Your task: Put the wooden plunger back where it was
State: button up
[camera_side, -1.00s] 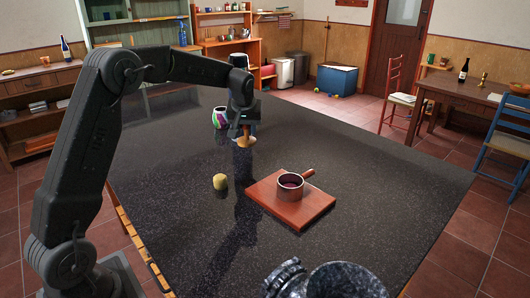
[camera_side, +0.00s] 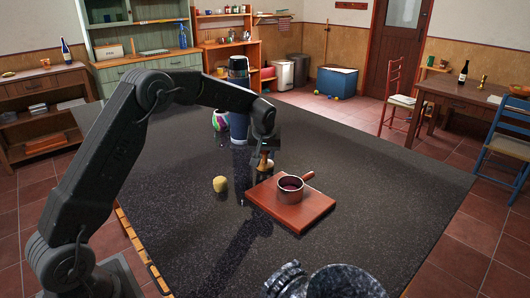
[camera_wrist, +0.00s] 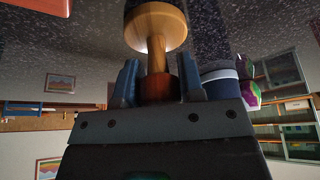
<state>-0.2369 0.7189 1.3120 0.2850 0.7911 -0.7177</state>
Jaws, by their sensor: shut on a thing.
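The wooden plunger has a round, pale disc (camera_wrist: 155,25) and a turned stem with a red-brown grip end. My gripper (camera_wrist: 158,84) is shut on that end, with one blue finger on each side. In the side view my gripper (camera_side: 264,150) points down and holds the plunger (camera_side: 264,164) just behind the back-left edge of the wooden board. The disc hangs below the fingers. I cannot tell its exact gap above the table. My gripper hides part of the plunger's upper end.
A copper saucepan (camera_side: 290,188) with dark red contents stands on the board (camera_side: 305,214). A yellow lump (camera_side: 220,184) lies left of it. A tall blue container (camera_side: 238,122) and a colourful pot (camera_side: 219,119) stand behind. A dark marbled vessel (camera_side: 335,281) is in front.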

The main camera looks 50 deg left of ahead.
jog(key=shift+f, duration=0.1)
jog(key=o, duration=1)
jog(key=v, duration=1.2)
jog(key=s+d+r+m+h, duration=0.1)
jog(key=s+d+r+m, duration=0.1)
jog(key=s+d+r, duration=0.55)
jog(key=s+d+f+m, duration=0.1)
jog(key=s+d+m, duration=0.1)
jog(key=s, duration=0.6)
jog(key=s+d+f+m+t+h, duration=0.1)
jog(key=s+d+f+m, duration=0.1)
jog(key=s, duration=0.7)
jog(key=s+d+f+m+t+h, duration=0.1)
jog(key=s+d+m, duration=0.1)
jog(key=s, duration=0.6)
jog(key=shift+s+d+f+m, duration=0.3)
jog(key=shift+s+m, duration=0.05)
jog(key=shift+m, duration=0.15)
